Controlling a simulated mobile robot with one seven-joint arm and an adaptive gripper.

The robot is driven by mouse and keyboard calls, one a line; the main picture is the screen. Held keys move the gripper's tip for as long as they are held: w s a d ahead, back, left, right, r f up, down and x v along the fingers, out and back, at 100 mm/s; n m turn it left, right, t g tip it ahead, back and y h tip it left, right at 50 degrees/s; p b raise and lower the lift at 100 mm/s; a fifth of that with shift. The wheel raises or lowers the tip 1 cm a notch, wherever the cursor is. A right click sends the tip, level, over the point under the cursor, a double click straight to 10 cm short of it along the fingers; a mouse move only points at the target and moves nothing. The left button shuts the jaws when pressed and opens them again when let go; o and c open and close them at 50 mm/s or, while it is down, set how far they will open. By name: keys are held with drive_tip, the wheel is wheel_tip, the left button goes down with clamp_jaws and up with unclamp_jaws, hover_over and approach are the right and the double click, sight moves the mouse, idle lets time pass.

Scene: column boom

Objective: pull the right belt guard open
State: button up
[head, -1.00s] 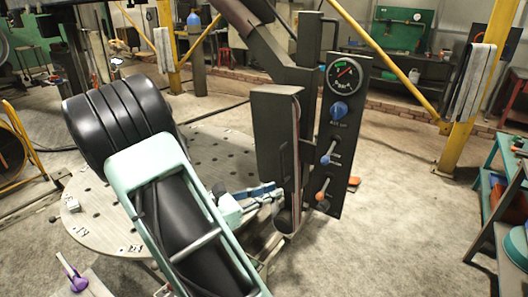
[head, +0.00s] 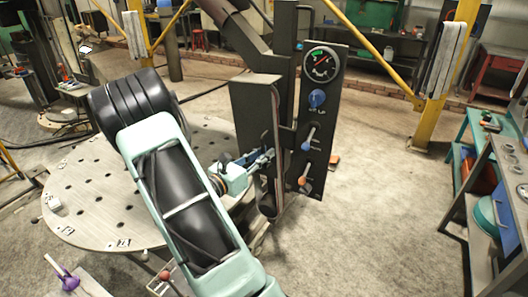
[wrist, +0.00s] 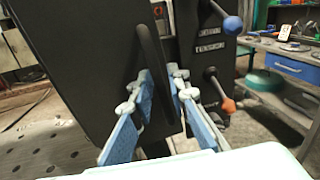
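The right belt guard (head: 252,130) is a dark upright panel with rounded edges at the left of the control column in the head view. In the wrist view the guard (wrist: 95,60) fills the left and middle, and a dark vertical bar handle (wrist: 158,70) stands on its face. My gripper (head: 268,160) is at the guard's lower part in the head view. In the wrist view my gripper (wrist: 160,78) has its blue-padded fingers apart, one on each side of the handle. I cannot tell whether the pads touch it.
The control panel (head: 320,120) with a gauge, a blue knob and two levers stands just right of the guard. A round perforated table (head: 95,215) is at the left. A workbench (head: 500,180) is at the right. Floor between is clear.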

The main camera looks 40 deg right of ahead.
drive_tip(key=shift+d, duration=0.25)
clamp_jaws()
drive_tip(key=shift+a, duration=0.15)
